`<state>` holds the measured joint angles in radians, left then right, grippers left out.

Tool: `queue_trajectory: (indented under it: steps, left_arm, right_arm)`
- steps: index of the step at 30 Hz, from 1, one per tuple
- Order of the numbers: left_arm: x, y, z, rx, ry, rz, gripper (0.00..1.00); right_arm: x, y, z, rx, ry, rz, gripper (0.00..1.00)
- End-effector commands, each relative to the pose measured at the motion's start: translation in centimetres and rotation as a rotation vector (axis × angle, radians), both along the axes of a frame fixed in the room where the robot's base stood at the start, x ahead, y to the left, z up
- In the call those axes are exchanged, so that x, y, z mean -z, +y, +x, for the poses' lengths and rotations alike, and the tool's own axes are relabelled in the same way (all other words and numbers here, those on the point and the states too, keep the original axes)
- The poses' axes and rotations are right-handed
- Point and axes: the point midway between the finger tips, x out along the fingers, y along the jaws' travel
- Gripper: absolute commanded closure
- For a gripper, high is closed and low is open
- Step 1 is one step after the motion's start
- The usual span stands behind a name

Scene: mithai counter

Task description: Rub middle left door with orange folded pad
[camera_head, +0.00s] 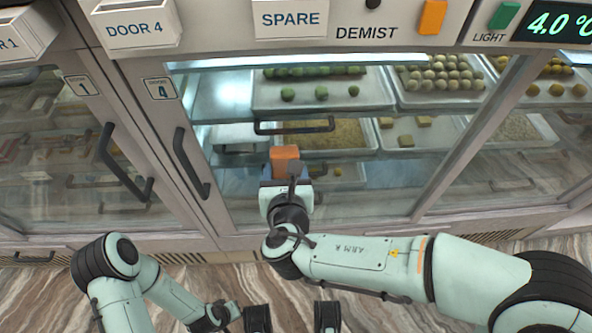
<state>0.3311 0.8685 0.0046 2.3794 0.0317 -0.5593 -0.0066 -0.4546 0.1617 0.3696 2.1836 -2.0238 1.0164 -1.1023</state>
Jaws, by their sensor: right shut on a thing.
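My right gripper (287,184) is shut on the orange folded pad (285,153), which stands out past the fingers toward the glass. The gripper hides part of the glass. My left gripper (292,318) seems open and empty at the bottom edge, its two dark fingers apart and partly cut off.
Another glass door with a dark handle (125,165) is on the left. Behind the glass are trays of sweets (322,98). Above are label boxes, an orange switch (432,16), a green switch (503,15) and a display. Marbled floor lies below.

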Motion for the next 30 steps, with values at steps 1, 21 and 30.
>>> queue_trajectory:
  steps: [1,21,30]
  left_arm:
    - [0.0,0.0,0.0,0.0,0.0,0.0,1.0]
    - [-0.6,0.0,-0.1,0.0,-0.001,0.0,1.0]
    - [-0.4,0.0,-0.1,0.0,0.0,0.0,1.0]
  right_arm:
    - [-0.1,0.3,0.1,-0.001,-0.002,0.0,0.61]
    - [-1.6,-2.2,0.0,0.004,-0.003,0.001,0.61]
    - [-1.6,-3.6,-0.1,0.001,-0.002,0.0,0.61]
